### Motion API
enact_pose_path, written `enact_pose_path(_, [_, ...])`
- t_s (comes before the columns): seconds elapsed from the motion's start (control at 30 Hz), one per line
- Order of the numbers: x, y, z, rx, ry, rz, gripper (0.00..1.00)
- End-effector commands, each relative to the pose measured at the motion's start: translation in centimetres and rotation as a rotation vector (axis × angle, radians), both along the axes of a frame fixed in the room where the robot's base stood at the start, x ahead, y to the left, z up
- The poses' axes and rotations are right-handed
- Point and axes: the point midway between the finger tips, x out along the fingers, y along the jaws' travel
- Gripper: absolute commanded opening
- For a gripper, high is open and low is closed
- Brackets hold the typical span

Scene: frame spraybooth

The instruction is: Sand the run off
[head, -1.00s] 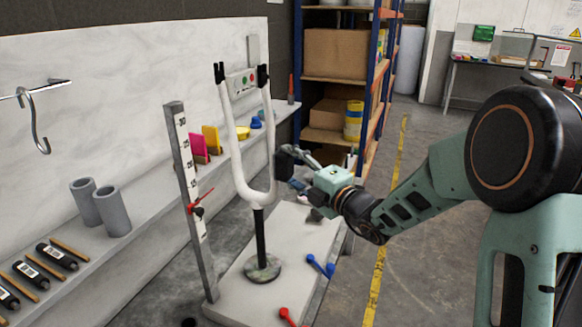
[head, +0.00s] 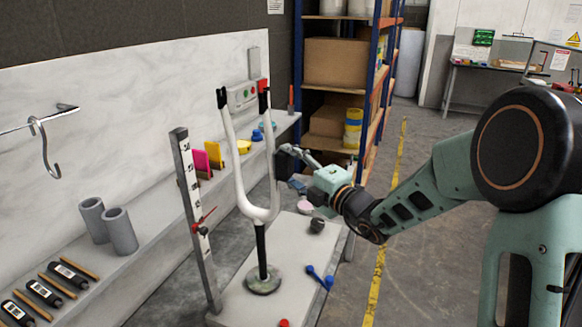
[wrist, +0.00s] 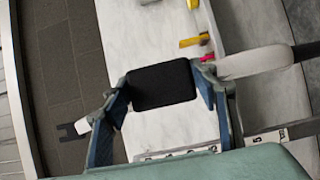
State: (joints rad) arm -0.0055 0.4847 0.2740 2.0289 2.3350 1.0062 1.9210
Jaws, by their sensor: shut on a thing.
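A white two-legged fork (head: 243,190) stands upright on a black post with a round base. Its legs end in dark tips. My gripper (head: 288,164) is shut on a black block (wrist: 162,84), which spans the space between its fingers in the wrist view. In the head view the block is at the fork's right leg; I cannot tell whether it touches. The fork's white tube (wrist: 255,62) shows right of the fingers in the wrist view, and a dark forked tip shows at left. I cannot make out a paint run; the gripper hides part of the leg.
A grey post with a scale and red pointer (head: 195,215) stands left of the fork. The pale bench top (head: 240,305) holds a blue tool (head: 320,277), a dark lump (head: 317,225) and a pink disc (head: 305,207). Grey cylinders (head: 120,232) stand on the wall ledge.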

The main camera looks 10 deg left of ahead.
Motion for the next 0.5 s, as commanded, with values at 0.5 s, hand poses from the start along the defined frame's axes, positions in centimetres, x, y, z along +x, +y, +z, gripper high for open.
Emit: enact_pose_path(0.5, [-0.1, 0.1, 3.7, 0.002, -0.003, 0.003, 0.34])
